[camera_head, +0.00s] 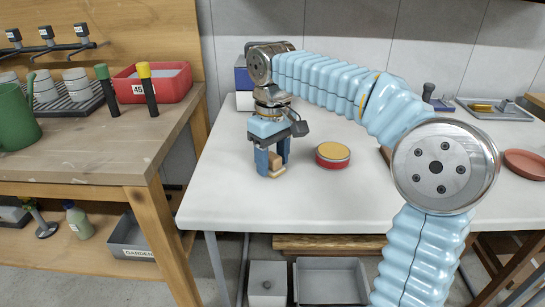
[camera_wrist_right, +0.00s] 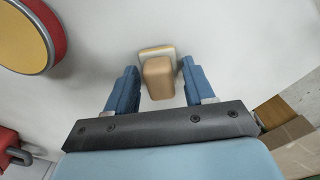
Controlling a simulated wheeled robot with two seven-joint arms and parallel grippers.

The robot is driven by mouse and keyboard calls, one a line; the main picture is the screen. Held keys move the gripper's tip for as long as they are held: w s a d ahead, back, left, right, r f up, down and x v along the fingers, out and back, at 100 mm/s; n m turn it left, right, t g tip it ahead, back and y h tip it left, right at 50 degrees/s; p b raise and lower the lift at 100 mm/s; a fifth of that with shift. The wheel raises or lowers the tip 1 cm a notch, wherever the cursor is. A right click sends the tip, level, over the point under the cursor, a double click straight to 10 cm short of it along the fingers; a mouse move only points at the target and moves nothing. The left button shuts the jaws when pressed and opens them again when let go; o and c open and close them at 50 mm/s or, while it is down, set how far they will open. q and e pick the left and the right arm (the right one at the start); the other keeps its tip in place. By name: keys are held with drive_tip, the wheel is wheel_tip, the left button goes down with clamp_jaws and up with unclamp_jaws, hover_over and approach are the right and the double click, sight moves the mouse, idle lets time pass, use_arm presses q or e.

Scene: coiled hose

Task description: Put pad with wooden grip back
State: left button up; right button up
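The pad with a wooden grip (camera_head: 277,171) is on the white table, below my right gripper (camera_head: 273,158). In the right wrist view its tan wooden grip (camera_wrist_right: 158,78) sits between the two blue fingers of my right gripper (camera_wrist_right: 160,88), with a narrow gap on each side. The right gripper is open and points down. My left gripper is in neither view.
A round red tin with a yellow top (camera_head: 333,155) stands right of the right gripper. A brown dish (camera_head: 525,163) and a metal tray (camera_head: 495,108) lie at the table's right. A wooden bench (camera_head: 100,154) stands at left. The table front is clear.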

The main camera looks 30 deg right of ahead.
sight(272, 155)
drive_tip(key=shift+o, duration=0.9)
wheel_tip(272, 155, up, 12)
drive_tip(key=p, duration=0.3)
drive_tip(key=shift+r, duration=0.15)
